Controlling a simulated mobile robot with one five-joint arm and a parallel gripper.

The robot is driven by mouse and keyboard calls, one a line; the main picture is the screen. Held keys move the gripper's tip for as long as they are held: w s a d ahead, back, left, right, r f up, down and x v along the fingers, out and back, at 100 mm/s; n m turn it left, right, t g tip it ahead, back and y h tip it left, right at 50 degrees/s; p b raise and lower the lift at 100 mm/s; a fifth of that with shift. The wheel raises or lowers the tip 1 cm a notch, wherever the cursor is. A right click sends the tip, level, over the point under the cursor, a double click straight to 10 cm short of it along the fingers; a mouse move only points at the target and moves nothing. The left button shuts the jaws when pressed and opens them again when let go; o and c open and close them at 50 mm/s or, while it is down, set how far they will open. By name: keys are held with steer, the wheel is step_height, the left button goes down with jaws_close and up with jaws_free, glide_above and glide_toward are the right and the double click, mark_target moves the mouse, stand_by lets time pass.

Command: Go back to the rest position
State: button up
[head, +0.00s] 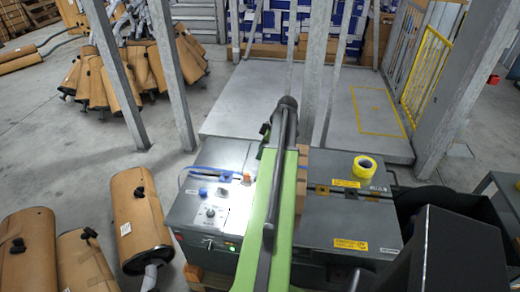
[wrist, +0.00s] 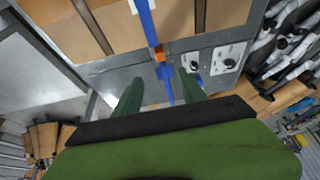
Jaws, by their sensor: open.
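My green arm reaches up through the middle of the head view, over the grey machine (head: 330,228). The gripper itself is hard to make out there. In the wrist view my gripper (wrist: 158,90) shows two green fingers spread apart, with nothing held between them. Beyond the fingers are the machine's grey surface, a blue strip (wrist: 147,22) and a panel with black knobs (wrist: 212,63). I cannot tell whether the fingers touch anything.
Cardboard-wrapped mufflers (head: 137,212) lie left of the machine, with more piled (head: 140,75) at the back left. A yellow tape roll (head: 364,167) sits on the machine. Grey posts (head: 172,70) stand behind it. A grey platform (head: 250,95) behind is mostly clear.

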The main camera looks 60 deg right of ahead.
steer(key=w+a+n, duration=0.2)
steer(key=w+a, duration=0.6)
steer(key=w, duration=0.4)
steer(key=w+a+n+g+y, duration=0.1)
steer(key=w+a+n, duration=0.1)
steer(key=w+a, duration=0.45)
steer(key=w+a+n, duration=0.1)
steer(key=w+a, duration=0.3)
steer(key=a, duration=0.6)
steer(key=w+a+n+g+y, duration=0.1)
steer(key=w+a+n, duration=0.1)
steer(key=w+a, duration=0.5)
steer(key=a+f+g, duration=0.1)
steer(key=a, duration=1.4)
steer(key=s+a+m+h, duration=0.1)
steer(key=s+a+m, duration=0.2)
steer(key=a+m, duration=0.2)
steer(key=s+a+m+g+h, duration=0.1)
steer(key=s+a+m, duration=0.3)
steer(key=a, duration=0.5)
steer(key=shift+s+f+m+h, duration=0.2)
steer(key=shift+f+m+h, duration=0.2)
steer(key=shift+m+h, duration=0.35)
